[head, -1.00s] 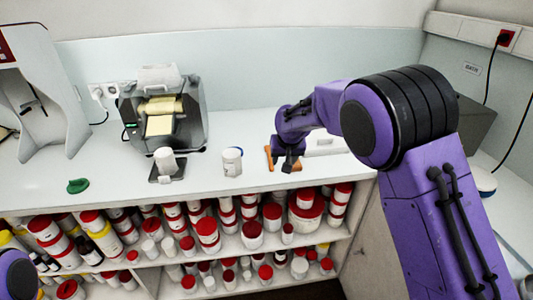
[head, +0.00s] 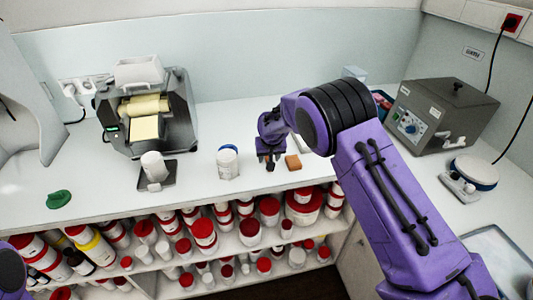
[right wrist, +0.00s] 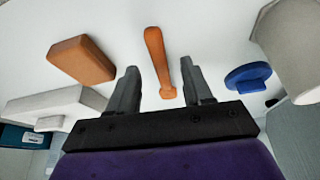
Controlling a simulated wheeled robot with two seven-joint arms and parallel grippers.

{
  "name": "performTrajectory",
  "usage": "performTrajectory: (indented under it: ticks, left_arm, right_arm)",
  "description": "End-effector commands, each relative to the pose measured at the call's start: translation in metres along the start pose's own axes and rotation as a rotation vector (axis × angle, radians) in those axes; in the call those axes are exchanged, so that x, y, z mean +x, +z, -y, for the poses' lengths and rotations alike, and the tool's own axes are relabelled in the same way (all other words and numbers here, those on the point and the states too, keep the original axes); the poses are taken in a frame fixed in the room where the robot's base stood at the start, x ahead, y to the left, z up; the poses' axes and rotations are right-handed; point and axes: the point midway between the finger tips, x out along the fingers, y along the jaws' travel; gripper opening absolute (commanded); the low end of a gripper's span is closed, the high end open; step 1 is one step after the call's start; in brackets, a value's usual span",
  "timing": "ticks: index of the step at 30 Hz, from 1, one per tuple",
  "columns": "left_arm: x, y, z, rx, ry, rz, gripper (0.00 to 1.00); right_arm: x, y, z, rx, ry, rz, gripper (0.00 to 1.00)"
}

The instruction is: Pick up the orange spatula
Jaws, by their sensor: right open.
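The orange spatula (right wrist: 155,48) lies on the white counter in the right wrist view, with its narrow handle between my two fingertips. In the head view my right gripper mostly hides it. My right gripper (head: 270,163) points down over the counter near its front edge; it also shows in the right wrist view (right wrist: 161,70). Its fingers are open, one on each side of the spatula, with nothing gripped. I cannot tell whether they touch the counter. Only a bit of my left arm shows at the lower left of the head view; its gripper is out of sight.
An orange-brown block (head: 293,161) lies close to the right of my gripper. A white jar with a blue rim (head: 228,162) stands to its left. A blue round object (right wrist: 248,77) lies near the fingers. Shelves of red-lidded jars sit below the counter.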

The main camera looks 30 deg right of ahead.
Motion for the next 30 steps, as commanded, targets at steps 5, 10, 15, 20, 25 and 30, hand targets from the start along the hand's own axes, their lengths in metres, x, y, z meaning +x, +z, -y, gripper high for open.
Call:
performTrajectory:
  ticks: [5,10,15,20,25,30]
  left_arm:
    - [-0.007,-0.003,0.001,0.0,0.0,0.0,0.0]
    - [-0.006,-0.003,0.001,0.0,0.0,0.0,0.0]
    - [-0.006,-0.003,0.001,0.0,0.0,0.0,0.0]
    - [-0.006,-0.003,0.001,0.0,0.0,0.0,0.0]
    - [-0.005,-0.002,0.001,0.0,0.0,0.0,0.0]
    - [0.006,0.003,-0.001,0.0,0.0,0.0,0.0]
  right_arm:
    - [0.018,-0.001,0.0,0.0,0.0,-0.001,0.5]
    - [0.02,-0.001,0.0,0.0,-0.001,-0.002,0.5]
    - [0.02,-0.001,0.0,0.0,-0.001,-0.001,0.04]
    - [0.02,-0.001,0.0,0.0,-0.001,-0.001,0.0]
    - [0.019,-0.001,0.0,0.0,-0.001,-0.001,0.0]
    - [0.009,-0.006,0.001,0.0,-0.002,-0.004,0.0]
